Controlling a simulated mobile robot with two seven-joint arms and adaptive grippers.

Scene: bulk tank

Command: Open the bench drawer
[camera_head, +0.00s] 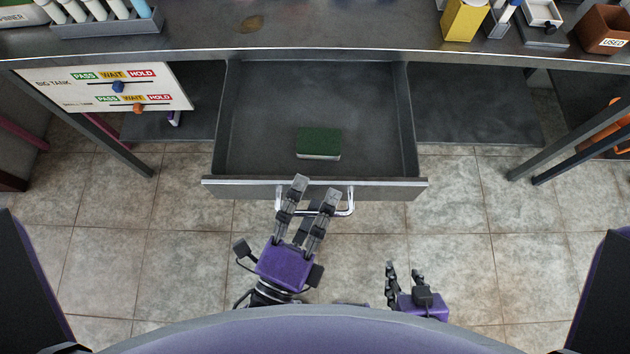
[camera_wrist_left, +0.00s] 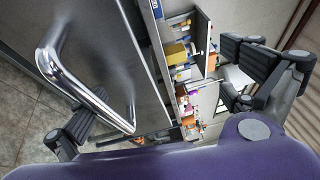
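The bench drawer (camera_head: 370,120) is pulled out from under the metal bench, with its inside showing. A green sponge (camera_head: 318,142) lies in it, close to the front. The drawer's chrome bar handle (camera_head: 346,208) is on its front; it also shows large in the left wrist view (camera_wrist_left: 88,95). My left gripper (camera_head: 316,190) is at the handle, its fingers spread apart and not closed on the bar. In the left wrist view one finger is beside the bar and the other is well away to the right. My right gripper (camera_head: 404,270) is low, in front of the drawer, open and empty.
The bench top (camera_head: 330,38) carries a tube rack (camera_head: 108,24), a yellow box (camera_head: 465,18) and a brown bin (camera_head: 605,30). A sign board (camera_head: 105,88) hangs at left. Bench legs stand on both sides. The tiled floor before the drawer is clear.

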